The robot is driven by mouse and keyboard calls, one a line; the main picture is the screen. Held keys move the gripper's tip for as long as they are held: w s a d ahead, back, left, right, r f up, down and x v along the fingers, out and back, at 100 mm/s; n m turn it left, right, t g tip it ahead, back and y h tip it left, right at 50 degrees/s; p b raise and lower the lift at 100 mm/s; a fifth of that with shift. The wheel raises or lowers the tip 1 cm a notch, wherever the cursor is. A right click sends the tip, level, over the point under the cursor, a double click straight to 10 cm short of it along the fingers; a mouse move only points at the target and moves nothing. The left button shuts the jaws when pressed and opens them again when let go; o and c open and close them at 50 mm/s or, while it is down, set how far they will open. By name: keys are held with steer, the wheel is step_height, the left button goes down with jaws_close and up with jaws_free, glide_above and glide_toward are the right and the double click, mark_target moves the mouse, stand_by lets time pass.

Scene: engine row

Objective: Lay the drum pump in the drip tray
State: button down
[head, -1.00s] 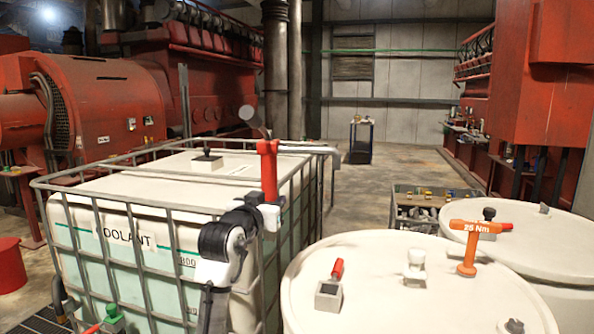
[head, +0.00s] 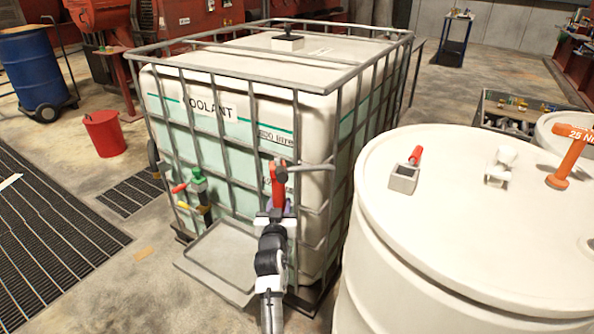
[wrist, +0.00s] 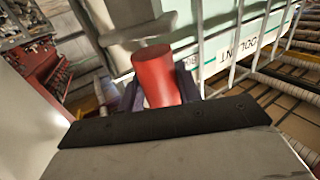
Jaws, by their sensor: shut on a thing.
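The drum pump (head: 277,181) has a red body and a grey spout pointing right in the head view. My gripper (head: 276,204) is shut on its red body and holds it in front of the coolant tank's cage. In the wrist view the red body (wrist: 156,78) sits between the dark fingers, with the grey spout beyond it. The rest of the pump is hidden. The drip tray (head: 215,263) is a shallow grey tray at the foot of the tank, below the green valve. It looks empty, and my arm covers its right side. The pump is above it, toward its right.
The caged coolant tank (head: 222,133) stands right behind the tray. A large white drum (head: 450,240) stands close on the right, with small items on its lid. A red bucket (head: 104,133) and a blue drum (head: 32,68) stand left.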

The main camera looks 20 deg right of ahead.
steer(key=s+a+f+n+y, duration=0.1)
steer(key=s+a+f+y, duration=0.1)
steer(key=s+a+f, duration=0.3)
steer(key=s+a+f+n+t+y+b, duration=0.1)
steer(key=s+a+f, duration=0.4)
steer(key=f, duration=0.6)
steer(key=s+a+f+n+y, duration=0.2)
steer(key=s+a+f, duration=0.3)
steer(key=a+f, duration=0.3)
steer(key=shift+s+a+f+y, duration=0.15)
steer(key=shift+s+f+y, duration=0.2)
steer(key=shift+f+y, duration=0.25)
